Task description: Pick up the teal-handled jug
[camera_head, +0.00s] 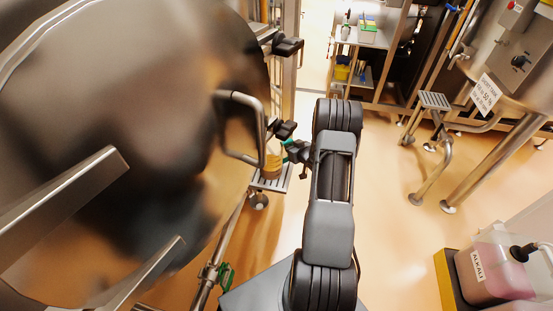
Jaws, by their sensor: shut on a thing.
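The jug (272,163) is small in the camera_head view, just left of my arm, with amber-brown contents showing through its side. Its teal handle (289,143) faces my gripper (294,150). My gripper is shut on the handle; the fingertips are small and partly dark against the arm. The jug appears over a small grated step (283,184). I cannot tell whether its base touches the step. Part of the jug's upper left is hidden behind the bent metal handle of the large vessel.
A large shiny steel vessel (120,100) with a bent handle (262,140) fills the left, close to the jug. Another grated step (434,101) stands right of my arm. A pink ALKALI container (490,272) sits lower right. Open floor (390,230) lies to the right.

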